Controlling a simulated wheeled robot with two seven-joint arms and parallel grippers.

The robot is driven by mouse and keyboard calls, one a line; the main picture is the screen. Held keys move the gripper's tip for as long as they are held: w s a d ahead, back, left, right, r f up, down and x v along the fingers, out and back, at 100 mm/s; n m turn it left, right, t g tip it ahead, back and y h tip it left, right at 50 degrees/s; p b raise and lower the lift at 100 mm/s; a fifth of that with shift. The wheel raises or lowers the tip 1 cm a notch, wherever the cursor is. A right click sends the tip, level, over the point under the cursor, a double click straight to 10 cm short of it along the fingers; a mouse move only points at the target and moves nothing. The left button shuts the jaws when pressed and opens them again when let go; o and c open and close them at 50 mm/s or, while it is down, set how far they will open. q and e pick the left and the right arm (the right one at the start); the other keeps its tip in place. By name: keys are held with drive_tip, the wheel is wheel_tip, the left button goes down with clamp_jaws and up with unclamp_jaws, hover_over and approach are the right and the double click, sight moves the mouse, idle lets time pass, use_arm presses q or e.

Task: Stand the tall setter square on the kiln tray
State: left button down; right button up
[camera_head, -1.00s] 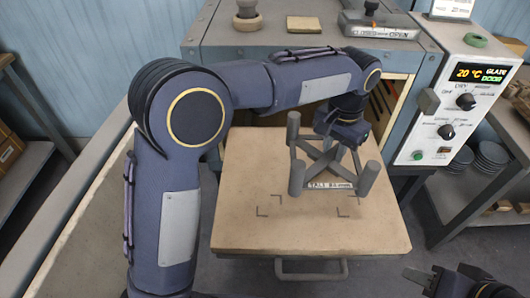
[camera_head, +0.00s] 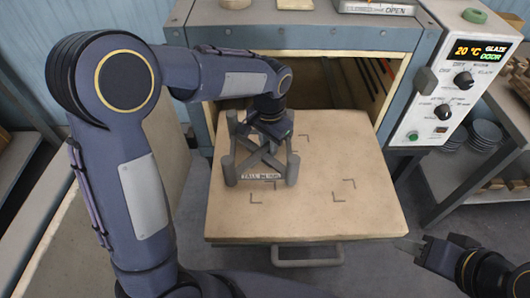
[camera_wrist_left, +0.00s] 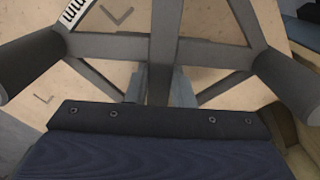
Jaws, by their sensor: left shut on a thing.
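The tall setter (camera_head: 259,160) is a grey frame with a post at each corner, crossed bars and a white label on its front. My left gripper (camera_head: 269,128) is shut on its crossed bars from above. The wrist view shows the setter's bars (camera_wrist_left: 163,45) at the left gripper's fingers (camera_wrist_left: 160,88). The setter is over the left part of the tan kiln tray (camera_head: 360,222), left of some corner marks (camera_head: 343,190). I cannot tell whether its feet touch the tray. My right gripper (camera_head: 408,246) is at the lower right, partly visible, its opening unclear.
The open kiln (camera_head: 335,85) stands behind the tray, with its control panel (camera_head: 455,85) at the right. A tray handle (camera_head: 307,258) juts out in front. The tray's right half is clear. A shelf with stacked plates (camera_head: 484,134) stands at the right.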

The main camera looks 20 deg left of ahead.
sight(265, 147)
use_arm(q)
drive_tip(key=shift+a+f, duration=0.2)
drive_tip(key=shift+s+a+f, duration=0.1)
drive_tip(key=shift+a+f, duration=0.05)
drive_tip(key=shift+f, duration=0.75)
drive_tip(key=shift+a+f, duration=0.1)
drive_tip(key=shift+f, duration=0.8)
drive_tip(key=shift+f+b, duration=0.2)
drive_tip(key=shift+b, duration=0.1)
drive_tip(key=c, duration=1.3)
unclamp_jaws()
drive_tip(key=shift+o, duration=0.2)
drive_tip(key=shift+r, duration=0.1)
drive_tip(key=shift+r, duration=0.2)
wheel_tip(265, 147, up, 12)
drive_tip(key=shift+f+p, duration=0.1)
drive_tip(key=shift+p, duration=0.55)
